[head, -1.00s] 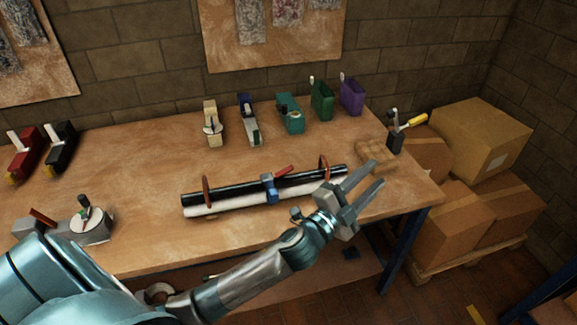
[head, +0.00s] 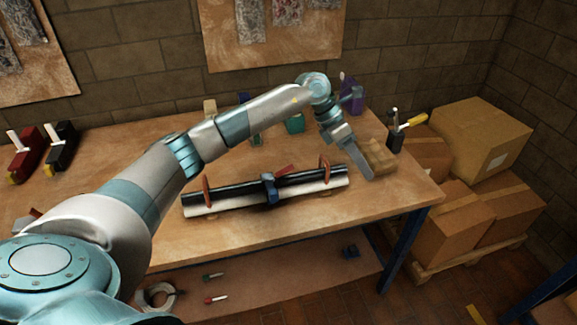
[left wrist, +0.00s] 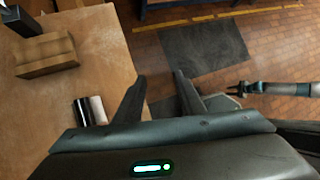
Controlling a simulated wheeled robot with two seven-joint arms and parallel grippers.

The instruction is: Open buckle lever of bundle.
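The bundle is a black bar (head: 235,191) and a white bar (head: 230,206) lying side by side on the workbench. Brown rings stand around it near both ends. A blue buckle (head: 269,187) sits around its middle, with a red lever (head: 285,170) slanting up to the right. My left gripper (head: 366,170) is above the bench, beyond the bundle's right end, fingers pointing down and right. In the left wrist view its fingers (left wrist: 160,80) are apart and empty; the black bar's end (left wrist: 82,111) shows beside them. My right arm shows at that view's right edge; its gripper (left wrist: 240,89) is too small to read.
A wooden block (head: 380,157) lies close to my left gripper. A dark holder with a yellow-handled tool (head: 412,122) stands at the bench's right corner. Coloured holders line the back, partly behind my arm. Cardboard boxes (head: 480,140) stand right. The bench front is clear.

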